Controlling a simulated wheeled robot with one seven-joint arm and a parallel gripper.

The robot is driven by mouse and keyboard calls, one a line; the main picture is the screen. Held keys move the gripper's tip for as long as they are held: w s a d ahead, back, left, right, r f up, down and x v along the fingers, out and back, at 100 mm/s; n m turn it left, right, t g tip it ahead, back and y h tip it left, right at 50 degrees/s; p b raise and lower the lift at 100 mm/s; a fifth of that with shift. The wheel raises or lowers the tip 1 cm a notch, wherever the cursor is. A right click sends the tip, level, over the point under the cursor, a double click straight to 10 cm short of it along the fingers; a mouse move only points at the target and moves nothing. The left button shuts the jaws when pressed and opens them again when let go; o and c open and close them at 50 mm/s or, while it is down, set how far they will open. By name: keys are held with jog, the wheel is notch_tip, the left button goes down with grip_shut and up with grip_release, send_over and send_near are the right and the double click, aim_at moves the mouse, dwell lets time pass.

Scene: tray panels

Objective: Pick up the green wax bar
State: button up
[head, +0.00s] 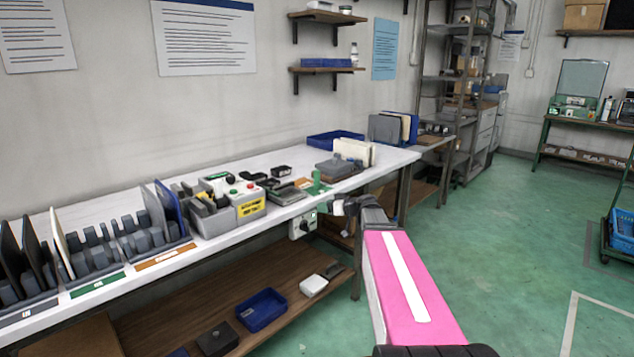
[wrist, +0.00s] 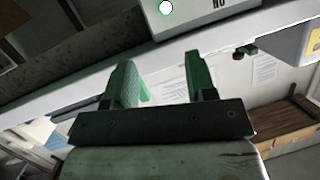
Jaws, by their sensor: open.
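A small green upright piece, which looks like the green wax bar (head: 316,184), stands near the front edge of the white bench in the head view. My gripper (head: 337,207) is just right of it and slightly lower in the picture, at the end of my pink arm. In the wrist view my gripper (wrist: 162,62) is open, with two greenish fingers apart and nothing clearly held between them. A bright green patch beside the left finger may be the bar, partly hidden by that finger; I cannot tell whether they touch.
A grey control box (head: 301,224) hangs under the bench edge close to my gripper. A grey bin with a yellow label (head: 250,207) and slotted racks stand to the left. Grey cases (head: 334,169) and upright panels stand behind. A lower shelf holds a blue tray (head: 262,309).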

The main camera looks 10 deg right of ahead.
aim_at(319, 178)
jog(key=w+d+r+t, duration=0.4)
jog(key=d+r, duration=0.1)
jog(key=r, duration=0.2)
jog(key=shift+n+y, duration=0.3)
jog(key=x, duration=1.1)
jog(key=shift+f, duration=0.4)
grip_shut()
